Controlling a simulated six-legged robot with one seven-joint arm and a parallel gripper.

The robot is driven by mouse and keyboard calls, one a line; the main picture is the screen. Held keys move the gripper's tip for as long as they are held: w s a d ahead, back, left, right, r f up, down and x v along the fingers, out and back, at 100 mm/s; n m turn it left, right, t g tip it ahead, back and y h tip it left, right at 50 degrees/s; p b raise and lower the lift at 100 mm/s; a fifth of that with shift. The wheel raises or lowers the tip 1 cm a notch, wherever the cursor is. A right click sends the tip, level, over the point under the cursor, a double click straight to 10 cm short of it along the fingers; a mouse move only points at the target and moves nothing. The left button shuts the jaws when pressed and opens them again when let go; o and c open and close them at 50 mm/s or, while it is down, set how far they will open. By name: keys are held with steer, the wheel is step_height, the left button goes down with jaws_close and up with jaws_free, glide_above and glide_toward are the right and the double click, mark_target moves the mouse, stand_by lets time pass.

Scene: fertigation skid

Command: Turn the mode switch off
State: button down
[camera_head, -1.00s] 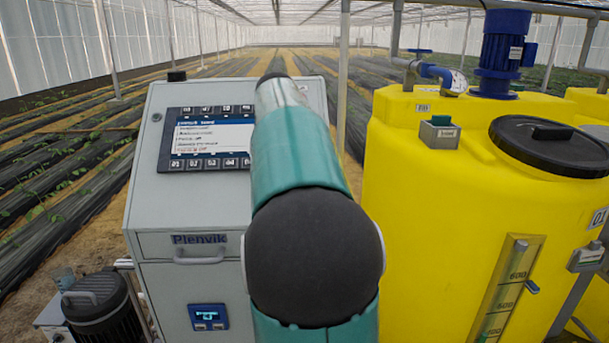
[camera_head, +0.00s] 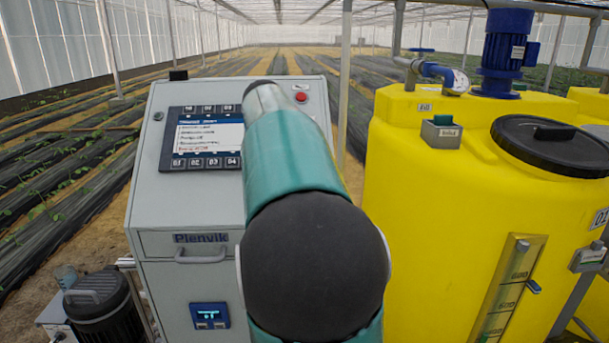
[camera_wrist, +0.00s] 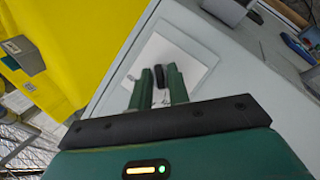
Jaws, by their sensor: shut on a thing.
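In the wrist view, a black knob (camera_wrist: 160,76), which looks like the mode switch, sits on a pale square plate (camera_wrist: 190,62) on a light grey surface. My gripper (camera_wrist: 161,78) has its two green fingers on either side of the knob, shut on it. Which setting the knob points to cannot be read. In the head view, my arm covers the lower right of the grey control cabinet (camera_head: 187,205), and the gripper and knob are hidden behind it.
The cabinet has a display with buttons (camera_head: 205,138), a red button (camera_head: 301,97) and a drawer handle (camera_head: 201,256). A yellow tank (camera_head: 430,220) with a black lid (camera_head: 548,145) stands close on the right. A black motor-like unit (camera_head: 103,305) is at lower left.

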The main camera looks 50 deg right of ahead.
steer(key=c, duration=1.5)
jaws_free()
steer(key=shift+c, duration=0.2)
steer(key=shift+r, duration=0.1)
steer(key=v, duration=1.3)
steer(key=shift+a+r, duration=0.2)
steer(key=shift+r, duration=0.1)
steer(key=a+f+n+t+y, duration=0.1)
steer(key=a+f+t, duration=0.1)
steer(key=a+f, duration=0.5)
steer(key=a+f+n+t+y, duration=0.1)
steer(key=a+f+t, duration=0.15)
steer(key=a, duration=0.85)
steer(key=s+a+f+t+y, duration=0.1)
steer(key=s+a+f, duration=0.3)
steer(key=a+f, duration=0.4)
steer(key=s+a+f+t+y, duration=0.1)
steer(key=s+a+f+y, duration=0.1)
steer(key=s+a+f, duration=0.3)
steer(key=a+f, duration=0.3)
steer(key=shift+s+a+f+y, duration=0.25)
steer(key=shift+s+f+y, duration=0.05)
steer(key=shift+f, duration=0.05)
